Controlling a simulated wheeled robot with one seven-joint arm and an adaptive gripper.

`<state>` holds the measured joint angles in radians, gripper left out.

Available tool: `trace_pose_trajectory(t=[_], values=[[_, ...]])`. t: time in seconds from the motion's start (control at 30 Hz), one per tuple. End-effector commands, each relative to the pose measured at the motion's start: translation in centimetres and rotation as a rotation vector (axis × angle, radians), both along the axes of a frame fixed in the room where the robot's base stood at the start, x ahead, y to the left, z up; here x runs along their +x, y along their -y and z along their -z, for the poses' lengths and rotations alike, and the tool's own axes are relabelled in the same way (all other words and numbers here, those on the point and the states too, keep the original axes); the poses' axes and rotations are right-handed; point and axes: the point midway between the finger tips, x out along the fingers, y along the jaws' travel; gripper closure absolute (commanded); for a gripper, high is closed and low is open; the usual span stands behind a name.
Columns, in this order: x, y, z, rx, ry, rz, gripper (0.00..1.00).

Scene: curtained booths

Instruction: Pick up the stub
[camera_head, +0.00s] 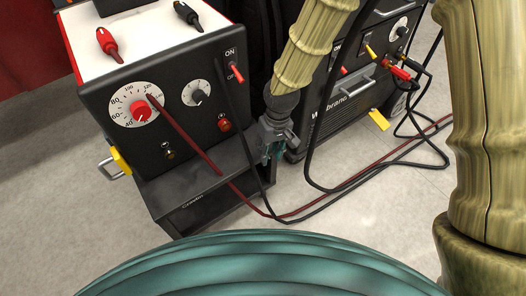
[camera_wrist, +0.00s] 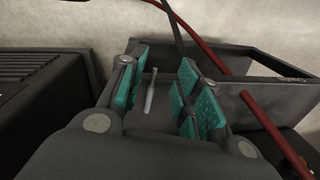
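A slim grey stick, which looks like the stub (camera_wrist: 150,96), shows in the wrist view between the teal finger pads, closer to the left pad. It seems to lie on a dark surface, with a gap to both pads. My gripper (camera_wrist: 163,92) is open, its fingers on either side of the stub. In the head view my gripper (camera_head: 271,150) points down at the right edge of the dark lower shelf of the welding cart. The stub cannot be made out in the head view.
A black welding machine (camera_head: 200,125) with dials stands on the left cart, close to my gripper. A second black machine (camera_head: 345,105) stands just right. Red cable (camera_head: 305,207) and black cables run across the floor and past the shelf. Open floor lies in front.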

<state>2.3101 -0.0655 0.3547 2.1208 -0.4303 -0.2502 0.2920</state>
Motion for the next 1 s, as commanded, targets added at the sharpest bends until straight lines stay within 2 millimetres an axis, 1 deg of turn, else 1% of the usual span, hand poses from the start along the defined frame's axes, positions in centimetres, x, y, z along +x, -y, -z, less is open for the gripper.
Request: trace_pose_trajectory(t=[0.03, 0.2, 0.3, 0.37, 0.47, 0.6, 0.77, 1.0], values=[[1.1, -0.6, -1.1, -0.017, 0.017, -0.022, 0.67], [3.0, -1.8, -4.4, -0.073, 0.044, -0.069, 0.67], [3.5, -2.1, -5.4, -0.094, 0.052, -0.082, 0.67], [3.6, -2.2, -5.6, -0.099, 0.054, -0.085, 0.67], [3.7, -2.2, -5.0, -0.103, 0.055, -0.087, 0.67], [3.7, -2.2, -3.7, -0.102, 0.055, -0.088, 0.67], [3.8, -2.2, -3.1, -0.101, 0.055, -0.086, 0.67], [4.0, -2.2, -0.6, -0.101, 0.054, -0.087, 0.67]])
